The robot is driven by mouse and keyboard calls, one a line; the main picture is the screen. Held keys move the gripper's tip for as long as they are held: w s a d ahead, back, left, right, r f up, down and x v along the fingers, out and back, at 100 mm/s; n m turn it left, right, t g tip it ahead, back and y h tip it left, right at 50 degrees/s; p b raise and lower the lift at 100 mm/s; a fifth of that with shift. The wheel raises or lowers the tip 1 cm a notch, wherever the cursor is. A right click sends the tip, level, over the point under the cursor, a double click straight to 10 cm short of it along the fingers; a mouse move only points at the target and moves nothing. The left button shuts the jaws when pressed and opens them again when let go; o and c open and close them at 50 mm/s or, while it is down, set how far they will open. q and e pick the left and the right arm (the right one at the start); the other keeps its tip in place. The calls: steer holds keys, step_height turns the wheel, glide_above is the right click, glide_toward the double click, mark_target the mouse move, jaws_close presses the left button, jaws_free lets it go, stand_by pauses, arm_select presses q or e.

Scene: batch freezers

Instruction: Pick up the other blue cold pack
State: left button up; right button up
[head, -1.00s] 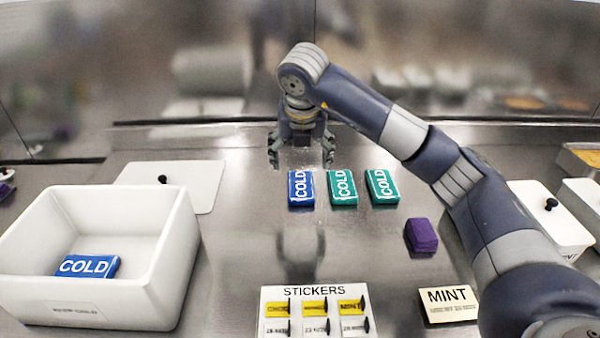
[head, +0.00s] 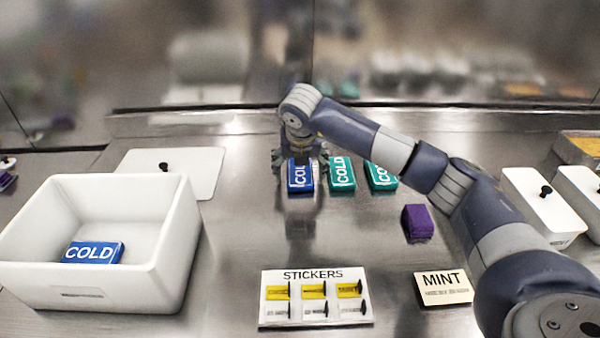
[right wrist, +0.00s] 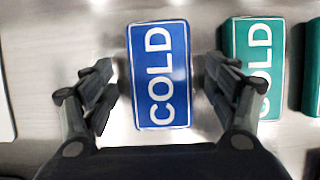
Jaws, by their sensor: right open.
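A blue cold pack (head: 300,180) lies on the steel counter, leftmost in a row with two green packs. In the right wrist view the blue pack (right wrist: 160,75) lies between the open fingers of my right gripper (right wrist: 158,100), with a gap on each side. In the head view my right gripper (head: 300,163) is over the far end of this pack, which it partly hides. Another blue cold pack (head: 93,252) lies inside the white bin (head: 120,295) at the left. My left gripper does not show.
Green cold packs (head: 342,174) (head: 379,177) lie just right of the blue one; the nearer one is close to my right finger. A purple block (head: 417,222), a sticker sheet (head: 315,320) and a MINT card (head: 443,288) lie nearer. A white lid (head: 190,165) lies behind the bin.

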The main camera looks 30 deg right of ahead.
steer(key=shift+r, duration=0.1)
steer(key=c, duration=1.2)
steer(key=shift+c, duration=0.2)
